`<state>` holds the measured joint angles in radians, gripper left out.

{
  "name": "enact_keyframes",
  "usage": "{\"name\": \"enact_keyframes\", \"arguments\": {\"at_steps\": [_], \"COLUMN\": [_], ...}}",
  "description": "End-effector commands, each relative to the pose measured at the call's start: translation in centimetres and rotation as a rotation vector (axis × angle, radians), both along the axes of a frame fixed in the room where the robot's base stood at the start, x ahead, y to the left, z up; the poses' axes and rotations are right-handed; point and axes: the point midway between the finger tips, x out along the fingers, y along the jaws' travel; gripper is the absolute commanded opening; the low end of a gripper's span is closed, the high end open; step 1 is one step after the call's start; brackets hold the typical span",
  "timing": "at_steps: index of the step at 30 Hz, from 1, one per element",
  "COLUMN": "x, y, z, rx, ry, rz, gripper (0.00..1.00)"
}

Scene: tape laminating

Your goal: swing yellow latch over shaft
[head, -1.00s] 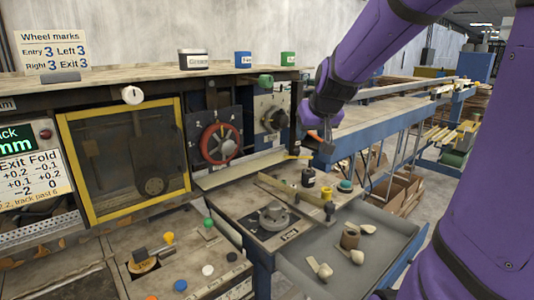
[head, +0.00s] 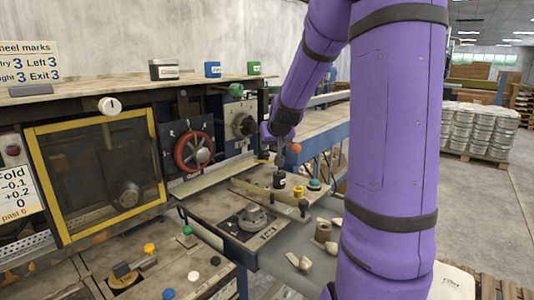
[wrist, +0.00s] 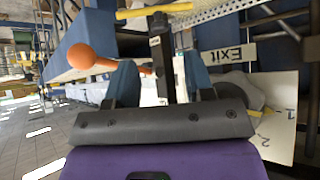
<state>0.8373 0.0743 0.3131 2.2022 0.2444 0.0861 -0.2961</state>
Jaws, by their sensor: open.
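The yellow latch (wrist: 153,10) shows at the top of the wrist view as a short yellow bar across the top of a dark upright post (wrist: 160,55). My gripper (wrist: 162,78) is open, its two blue fingers on either side of that post in the picture. I cannot tell whether they touch it. An orange ball knob (wrist: 80,56) on an orange rod is left of the fingers; part of the rod is hidden behind the left finger. In the head view my gripper (head: 268,154) is small and dark beside the orange ball (head: 295,148). I cannot make out the shaft.
A plate marked EXIT (wrist: 236,54) and a pale card (wrist: 280,120) are close on the right in the wrist view. My arm covers much of the right.

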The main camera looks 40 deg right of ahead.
Motion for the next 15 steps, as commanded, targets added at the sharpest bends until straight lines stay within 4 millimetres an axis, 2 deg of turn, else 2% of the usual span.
{"name": "enact_keyframes", "arguments": {"at_steps": [7, 15], "x": [2.4, 4.0], "y": [-1.0, -1.9], "z": [-2.8, -4.5], "rx": [0.002, 0.000], "ry": [0.002, 0.001], "rz": [0.004, 0.001], "gripper": [0.48, 0.48]}}
